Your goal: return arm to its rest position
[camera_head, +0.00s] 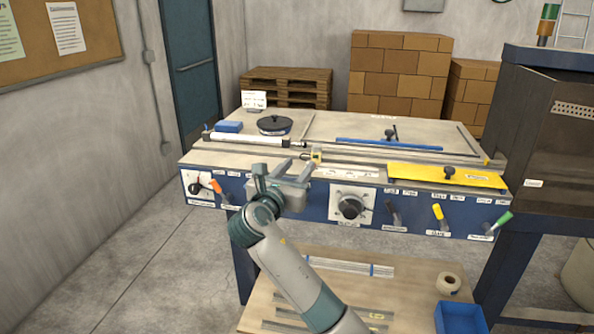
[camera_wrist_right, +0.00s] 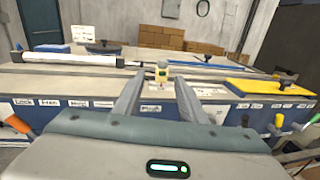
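My right gripper (camera_head: 296,168) is in front of the laminating bench (camera_head: 225,157), near the bench's front edge and left of the round black knob (camera_head: 350,207). In the right wrist view its two fingers (camera_wrist_right: 152,97) stand apart with nothing between them. My left gripper does not show in either view.
A yellow plate (camera_head: 447,177) and a blue bar (camera_head: 388,145) lie on the bench top. Coloured levers, including an orange one (camera_head: 215,186) and a green one (camera_head: 503,221), stick out from the front panel. A dark cabinet (camera_head: 547,140) stands at right. A blue bin (camera_head: 460,318) sits on the lower shelf.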

